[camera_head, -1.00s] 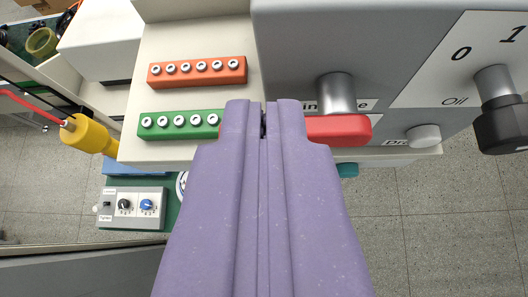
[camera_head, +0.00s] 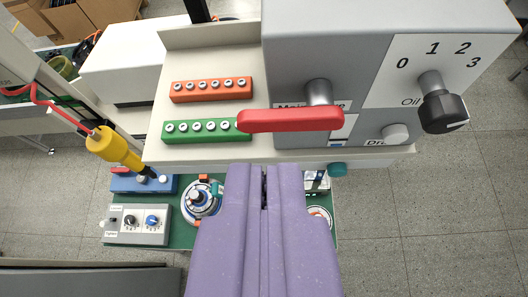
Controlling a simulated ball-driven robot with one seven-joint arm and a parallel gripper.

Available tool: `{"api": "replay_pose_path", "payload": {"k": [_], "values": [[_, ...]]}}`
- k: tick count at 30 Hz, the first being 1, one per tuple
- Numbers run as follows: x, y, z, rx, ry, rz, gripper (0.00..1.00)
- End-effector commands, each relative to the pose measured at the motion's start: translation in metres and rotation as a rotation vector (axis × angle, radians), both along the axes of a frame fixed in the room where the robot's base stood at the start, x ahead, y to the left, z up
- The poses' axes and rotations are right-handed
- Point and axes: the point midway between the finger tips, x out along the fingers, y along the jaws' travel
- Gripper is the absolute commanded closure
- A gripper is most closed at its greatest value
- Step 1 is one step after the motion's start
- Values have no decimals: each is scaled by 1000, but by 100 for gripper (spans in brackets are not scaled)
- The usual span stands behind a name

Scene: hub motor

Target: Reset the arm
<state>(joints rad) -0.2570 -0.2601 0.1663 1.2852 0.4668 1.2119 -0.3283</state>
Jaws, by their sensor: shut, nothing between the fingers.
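My gripper (camera_head: 264,170) has purple fingers pressed together with nothing between them. It points up the picture from the bottom middle. Its tips lie just below the front edge of the cream shelf (camera_head: 215,149) in the picture and appear apart from everything. Above the tips, a red lever (camera_head: 291,120) on a metal post (camera_head: 318,93) lies across the front of the grey machine box (camera_head: 330,40). The fingers hide part of the green bench below.
A black Oil knob (camera_head: 443,112) sticks out at right, with a grey knob (camera_head: 395,134) below it. Orange (camera_head: 211,89) and green (camera_head: 206,131) socket blocks sit on the shelf. A yellow tool (camera_head: 114,149) hangs at left. Below are a grey control box (camera_head: 137,225) and a round device (camera_head: 200,198). Open floor lies right.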

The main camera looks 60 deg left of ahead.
Motion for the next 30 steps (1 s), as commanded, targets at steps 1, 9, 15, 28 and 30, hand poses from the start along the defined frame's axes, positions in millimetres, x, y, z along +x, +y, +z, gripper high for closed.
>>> {"api": "replay_pose_path", "payload": {"k": [1, 9, 15, 28, 30], "values": [[2, -2, -5, 0, -2, -9, 100], [58, -65, -107, 30, -80, -301, 100], [102, -151, -198, 58, -208, -602, 100], [121, -244, -268, 75, -371, -865, 100], [121, -244, -268, 75, -371, -865, 100]]}}
